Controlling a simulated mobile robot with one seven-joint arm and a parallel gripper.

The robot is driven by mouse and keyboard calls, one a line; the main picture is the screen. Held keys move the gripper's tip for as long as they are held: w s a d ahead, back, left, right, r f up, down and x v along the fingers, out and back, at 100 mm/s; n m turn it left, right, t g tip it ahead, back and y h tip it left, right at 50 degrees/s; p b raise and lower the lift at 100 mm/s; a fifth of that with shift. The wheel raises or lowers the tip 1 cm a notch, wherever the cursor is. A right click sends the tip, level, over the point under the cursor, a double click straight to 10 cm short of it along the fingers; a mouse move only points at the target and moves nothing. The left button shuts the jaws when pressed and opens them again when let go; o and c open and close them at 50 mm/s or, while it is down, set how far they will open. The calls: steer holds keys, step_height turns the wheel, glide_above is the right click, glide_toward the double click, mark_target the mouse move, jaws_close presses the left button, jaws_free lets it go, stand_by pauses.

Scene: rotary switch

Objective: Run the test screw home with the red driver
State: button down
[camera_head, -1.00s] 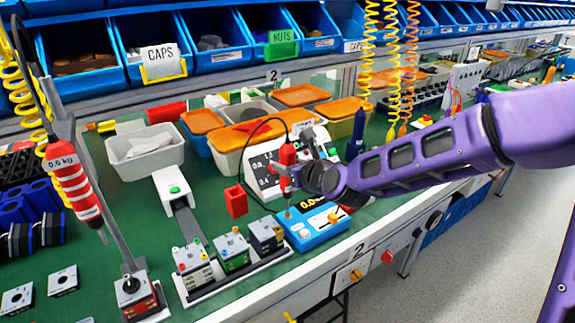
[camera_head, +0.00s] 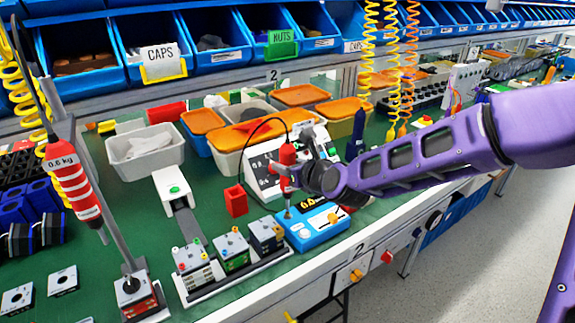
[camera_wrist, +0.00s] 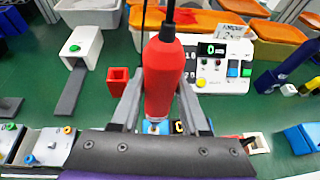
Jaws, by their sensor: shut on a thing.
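The red driver (camera_head: 287,167) stands upright in my gripper (camera_head: 285,176), with its cable rising from the top. In the wrist view the red driver (camera_wrist: 163,80) sits between the two fingers of my gripper (camera_wrist: 160,112), which are shut on it. The driver's bit points down at the left part of the blue tester (camera_head: 315,224), which has a small display and an orange knob. The test screw is too small or hidden to make out. Whether the bit touches it, I cannot tell.
A controller box (camera_head: 262,172) with a display stands behind the driver. A small red bin (camera_head: 236,201) is to its left. Small switch units (camera_head: 232,251) line a rail at the front left. A second, red-and-white driver (camera_head: 74,185) hangs at far left. Orange-lidded bins (camera_head: 245,135) stand behind.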

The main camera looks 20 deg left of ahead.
steer(key=shift+f+b, duration=0.3)
steer(key=shift+f, duration=0.6)
stand_by(3.3)
steer(key=shift+r, duration=0.15)
steer(key=shift+r+p, duration=2.2)
